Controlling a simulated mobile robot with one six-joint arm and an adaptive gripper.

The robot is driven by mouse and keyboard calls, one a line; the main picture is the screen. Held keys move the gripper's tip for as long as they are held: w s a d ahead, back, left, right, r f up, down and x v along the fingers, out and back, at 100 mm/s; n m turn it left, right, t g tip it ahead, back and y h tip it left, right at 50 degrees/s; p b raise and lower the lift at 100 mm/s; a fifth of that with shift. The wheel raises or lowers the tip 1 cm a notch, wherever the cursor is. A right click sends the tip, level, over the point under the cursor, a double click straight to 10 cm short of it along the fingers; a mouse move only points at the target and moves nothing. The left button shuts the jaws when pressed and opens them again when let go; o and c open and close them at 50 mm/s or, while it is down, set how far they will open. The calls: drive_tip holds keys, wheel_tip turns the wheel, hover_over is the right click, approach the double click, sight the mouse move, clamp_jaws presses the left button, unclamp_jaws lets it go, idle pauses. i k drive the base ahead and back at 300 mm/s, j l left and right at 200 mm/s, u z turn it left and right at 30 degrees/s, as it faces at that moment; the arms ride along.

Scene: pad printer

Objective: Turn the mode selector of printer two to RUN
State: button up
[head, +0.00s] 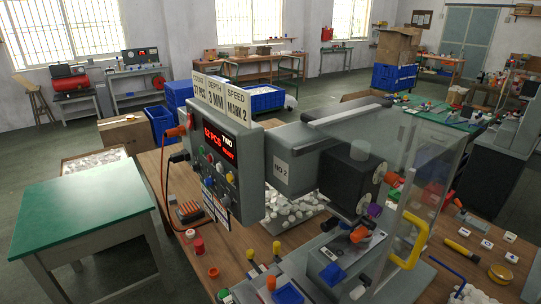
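Printer two stands on a wooden table in the head view, its grey arm housing (292,158) marked "NO 2". Its grey control box (250,172) faces left toward me. The box has a red lit display (219,141) and several coloured knobs and buttons (219,172) below it. The mode selector is among these controls, but I cannot tell which one it is or where it points; the labels are too small. My gripper is not in view, and nothing covers the panel.
Plates above the box read about count, depth and speed. A clear guard (425,160) with a yellow handle (409,242) stands right of the printer head. An orange cable (163,190) hangs left of the box.

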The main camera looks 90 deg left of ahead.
sight(225, 201)
drive_tip(key=u, duration=3.2)
